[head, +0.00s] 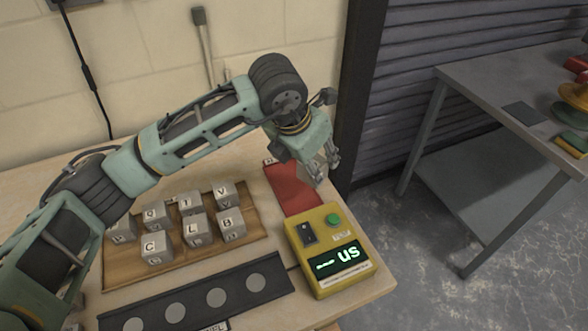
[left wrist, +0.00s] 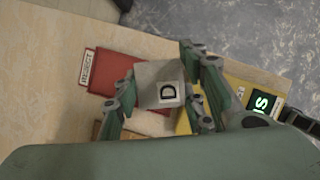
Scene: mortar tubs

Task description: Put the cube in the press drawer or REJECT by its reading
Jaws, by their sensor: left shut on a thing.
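My left gripper (head: 320,174) is shut on a grey cube (left wrist: 158,84) marked "D", held above the area of the red mat and the yellow tester. The red mat (head: 287,187), labelled REJECT in the left wrist view (left wrist: 112,62), lies on the bench behind the tester and looks empty where it shows. The yellow tester (head: 302,264) has a green button, a black switch and a lit display (head: 338,260) reading dashes and "us". I cannot identify a press drawer in either view. My right gripper is not in view.
A wooden tray (head: 122,270) holds several lettered grey cubes (head: 198,229). A black strip (head: 197,296) with round grey discs lies at the bench front. A grey metal table (head: 480,90) stands apart on the right, with open floor between.

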